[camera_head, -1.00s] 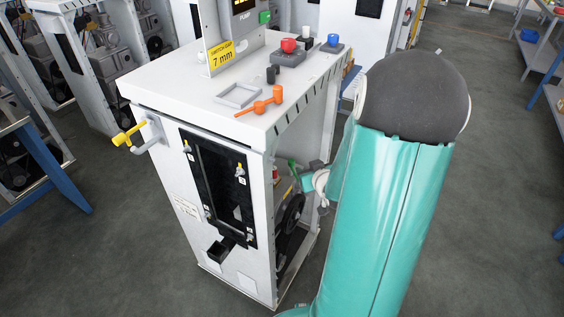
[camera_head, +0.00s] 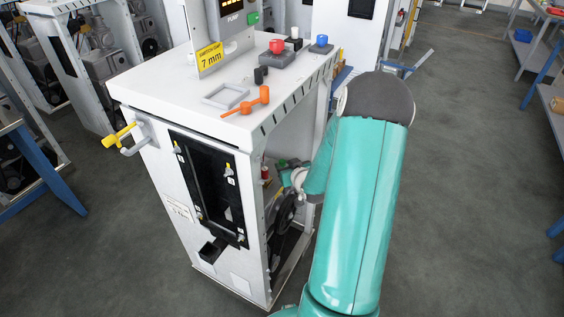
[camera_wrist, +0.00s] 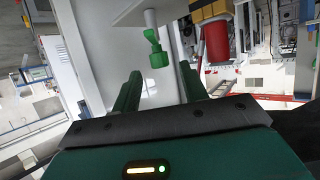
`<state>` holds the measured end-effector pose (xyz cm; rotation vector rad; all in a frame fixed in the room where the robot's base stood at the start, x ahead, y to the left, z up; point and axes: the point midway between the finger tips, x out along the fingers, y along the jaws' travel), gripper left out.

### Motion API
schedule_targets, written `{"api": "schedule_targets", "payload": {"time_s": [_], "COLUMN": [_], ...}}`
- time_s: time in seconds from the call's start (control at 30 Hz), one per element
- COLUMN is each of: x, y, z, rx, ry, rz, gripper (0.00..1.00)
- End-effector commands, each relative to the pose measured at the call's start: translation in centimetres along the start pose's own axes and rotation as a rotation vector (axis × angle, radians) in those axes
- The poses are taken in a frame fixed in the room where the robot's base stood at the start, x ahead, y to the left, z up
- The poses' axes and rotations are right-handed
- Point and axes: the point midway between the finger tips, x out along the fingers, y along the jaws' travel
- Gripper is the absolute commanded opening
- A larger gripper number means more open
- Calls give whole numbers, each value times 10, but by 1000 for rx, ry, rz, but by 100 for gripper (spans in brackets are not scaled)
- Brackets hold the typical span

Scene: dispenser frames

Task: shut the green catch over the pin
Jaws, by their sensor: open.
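In the wrist view the green catch (camera_wrist: 157,54) is a small two-part green piece at the end of a pale grey post (camera_wrist: 150,18). It is ahead of my gripper (camera_wrist: 160,77), near the line between the fingers. The two green fingers stand apart with nothing between their tips. I cannot tell a separate pin from the post, nor how far the catch is swung. In the head view my gripper end reaches through the open side of the white cabinet (camera_head: 160,100); my arm and the cabinet wall partly hide it.
A red cylinder (camera_wrist: 217,42) is right of the catch in the wrist view, below a yellow-brown block (camera_wrist: 210,11). The cabinet's side posts frame the opening. Its top carries an orange handle (camera_head: 246,104), a grey tray frame (camera_head: 226,94) and a red button (camera_head: 277,46).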

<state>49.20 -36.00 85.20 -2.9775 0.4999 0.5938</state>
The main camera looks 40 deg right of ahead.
Motion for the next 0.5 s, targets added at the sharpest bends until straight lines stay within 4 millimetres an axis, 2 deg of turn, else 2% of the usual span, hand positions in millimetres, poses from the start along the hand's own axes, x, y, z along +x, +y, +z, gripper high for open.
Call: {"api": "schedule_targets", "payload": {"time_s": [0.1, 0.2, 0.33, 0.5], "x": [22, 35, 45, 47], "y": [-1, -1, -1, -1], "z": [0, 0, 0, 0], "rx": [2, 0, -1, 0], "ry": [1, 0, 1, 0], "rz": [-2, -3, -2, -2], "gripper": [43, 43, 43, 43]}}
